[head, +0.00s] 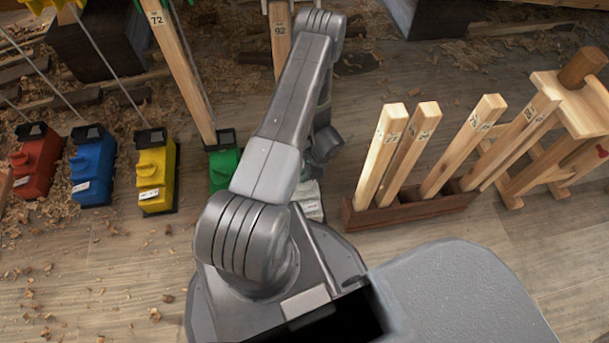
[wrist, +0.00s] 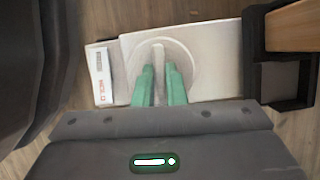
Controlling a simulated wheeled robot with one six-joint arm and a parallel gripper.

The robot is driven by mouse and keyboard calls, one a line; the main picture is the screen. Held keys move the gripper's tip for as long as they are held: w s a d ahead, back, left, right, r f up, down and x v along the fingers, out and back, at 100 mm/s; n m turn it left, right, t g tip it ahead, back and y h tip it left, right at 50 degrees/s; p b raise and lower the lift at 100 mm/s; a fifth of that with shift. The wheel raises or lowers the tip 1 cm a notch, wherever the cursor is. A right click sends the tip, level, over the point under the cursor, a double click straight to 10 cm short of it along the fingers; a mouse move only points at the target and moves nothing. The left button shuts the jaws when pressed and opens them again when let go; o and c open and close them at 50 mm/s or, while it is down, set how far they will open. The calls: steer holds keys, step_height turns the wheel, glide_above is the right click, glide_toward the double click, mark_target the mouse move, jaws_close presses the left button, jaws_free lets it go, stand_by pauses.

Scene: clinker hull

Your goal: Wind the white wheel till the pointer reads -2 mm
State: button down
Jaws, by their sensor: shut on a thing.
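The white wheel (wrist: 182,52) is a round disc with a raised grip bar, on top of a white block (wrist: 218,62) in the wrist view. My gripper (wrist: 159,74) has its two green fingers on either side of that bar, shut on it. In the head view only part of the white block (head: 310,203) shows beside my arm, and my gripper and the wheel are hidden there. A small label with dark and red print (wrist: 101,78) is at the block's left end. I cannot make out a pointer or its reading.
A black bracket (wrist: 253,57) holds a wooden post at the block's right end. Red (head: 36,162), blue (head: 91,168), yellow (head: 155,172) and green (head: 222,170) blocks stand to the left. A rack (head: 410,209) of numbered wooden posts and a wooden trestle (head: 572,105) stand right. Shavings litter the floor.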

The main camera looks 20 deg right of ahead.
steer(key=m+t+b, duration=0.1)
steer(key=m+b, duration=0.2)
steer(key=shift+s+f+m+h, duration=0.1)
steer(key=shift+f+m+h, duration=0.05)
steer(key=shift+m+h, duration=0.25)
steer(key=m+t+h+b, duration=0.1)
steer(key=m+b, duration=0.2)
steer(key=shift+s+f+m+b, duration=0.1)
steer(key=shift+m+b, duration=0.2)
steer(key=shift+b, duration=0.1)
steer(key=m+b, duration=0.2)
steer(key=b, duration=0.1)
steer(key=shift+a+m+t+h, duration=0.15)
steer(key=shift+m+t+h, duration=0.15)
steer(key=shift+h, duration=0.1)
steer(key=shift+r+m+b, duration=0.2)
steer(key=shift+m+b, duration=0.3)
steer(key=shift+b, duration=0.15)
steer(key=shift+r+h, duration=0.1)
steer(key=shift+h, duration=0.2)
steer(key=c, duration=1.5)
jaws_free()
steer(key=p+v, duration=0.6)
steer(key=v, duration=0.7)
steer(key=shift+s+r, duration=0.3)
steer(key=shift+s, duration=0.05)
